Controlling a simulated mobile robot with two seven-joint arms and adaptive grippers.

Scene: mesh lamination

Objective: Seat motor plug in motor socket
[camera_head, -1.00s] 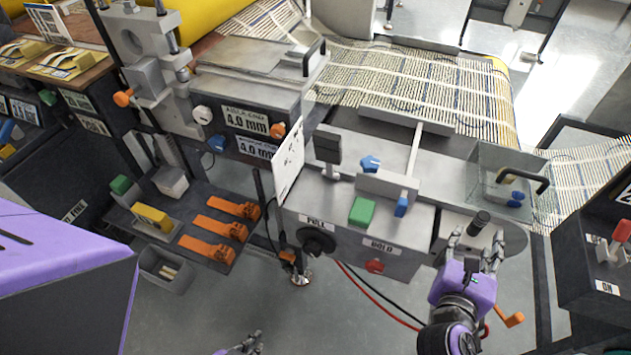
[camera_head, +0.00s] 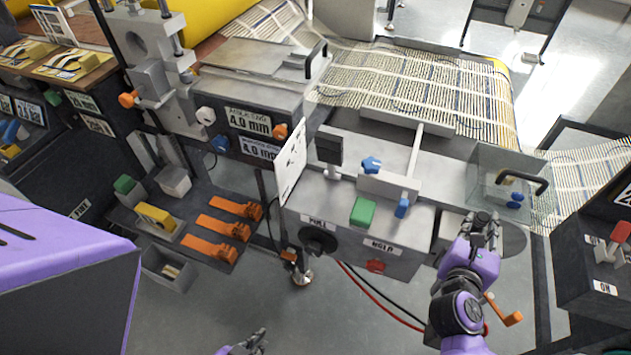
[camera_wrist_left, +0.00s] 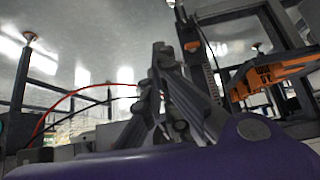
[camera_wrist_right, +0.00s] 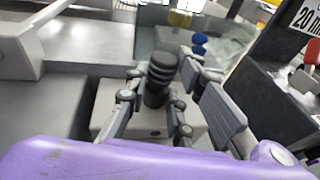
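A black ribbed cylindrical grip (camera_wrist_right: 158,78) stands upright on a light grey block in the right wrist view; I take it to be the motor plug, but no label shows. My right gripper (camera_head: 485,224) reaches over it in the head view. In the right wrist view its fingers (camera_wrist_right: 158,98) stand apart on either side of the grip, with a narrow gap on the left; no firm contact can be seen. My left gripper (camera_head: 256,342) is low at the bottom edge of the head view, its fingers (camera_wrist_left: 168,75) close to the left wrist camera. I cannot make out the motor socket.
A grey control box (camera_head: 350,235) with a green block, blue knobs and a red button stands left of the right gripper. A dark console (camera_head: 600,245) stands at the right. Red and black cables hang below.

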